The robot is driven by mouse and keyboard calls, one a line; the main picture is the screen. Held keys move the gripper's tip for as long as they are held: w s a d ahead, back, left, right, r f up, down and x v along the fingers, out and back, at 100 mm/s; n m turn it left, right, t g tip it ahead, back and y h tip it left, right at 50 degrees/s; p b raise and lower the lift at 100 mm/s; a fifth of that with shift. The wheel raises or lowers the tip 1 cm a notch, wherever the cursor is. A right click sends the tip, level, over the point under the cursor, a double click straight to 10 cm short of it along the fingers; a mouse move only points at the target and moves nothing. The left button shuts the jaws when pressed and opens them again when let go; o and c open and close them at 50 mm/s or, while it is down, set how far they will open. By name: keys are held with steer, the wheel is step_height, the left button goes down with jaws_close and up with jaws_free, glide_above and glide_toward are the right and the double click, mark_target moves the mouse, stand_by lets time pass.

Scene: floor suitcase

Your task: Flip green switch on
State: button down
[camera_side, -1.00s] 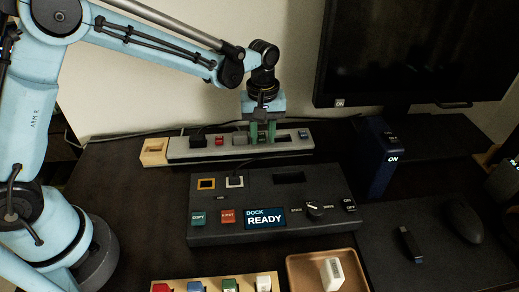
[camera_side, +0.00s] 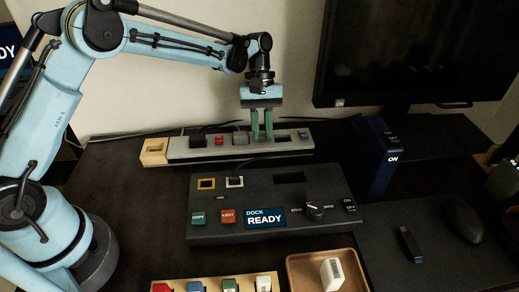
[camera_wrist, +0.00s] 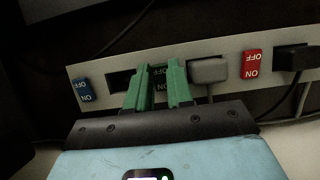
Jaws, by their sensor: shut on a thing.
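The green switch (camera_wrist: 160,79) is on the light grey power strip (camera_side: 190,153), with OFF and ON lettering partly visible in the wrist view. My gripper (camera_side: 262,138) points down at the strip from above. Its two green fingers (camera_wrist: 161,66) stand on either side of the switch and are shut on it with a narrow gap between them. In the side view the fingers hide the switch. I cannot tell which way the switch is tilted.
On the same strip are a red switch (camera_wrist: 250,64), a blue switch (camera_wrist: 83,90), a grey plug (camera_wrist: 208,71) and a black plug (camera_wrist: 297,57). A dark dock panel (camera_side: 270,190) lies in front, and a monitor (camera_side: 415,45) stands behind right.

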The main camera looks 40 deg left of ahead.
mark_target(261, 134)
steer(key=c, duration=1.3)
jaws_free()
steer(key=shift+r, duration=0.1)
steer(key=shift+s+d+r+v, duration=0.15)
steer(key=shift+s+d+v, duration=0.15)
steer(key=shift+v, duration=1.6)
steer(key=shift+s+d+r+v, duration=0.2)
steer(key=shift+s+d+v, duration=0.05)
steer(key=shift+v, duration=1.65)
steer(key=shift+s+d+r+v, duration=0.15)
steer(key=shift+s+d+v, duration=0.15)
steer(key=shift+v, duration=1.6)
steer(key=s+a+r+m+t+y, duration=0.1)
steer(key=s+r+m+t, duration=0.1)
steer(key=s+t, duration=0.15)
steer(key=s+a+r+m+t, duration=0.2)
steer(key=s, duration=0.3)
steer(key=s+a+f+m+t, duration=0.1)
steer(key=s+f, duration=0.1)
steer(key=s, duration=0.1)
steer(key=s+a+f+m+t+y, duration=0.1)
steer(key=s+f+m+t, duration=0.1)
steer(key=s, duration=0.1)
steer(key=s+a+f+m+t+y, duration=0.1)
steer(key=s+m+t, duration=0.1)
steer(key=s, duration=0.1)
steer(key=shift+s+a+f, duration=0.1)
steer(key=shift+s+f, duration=0.3)
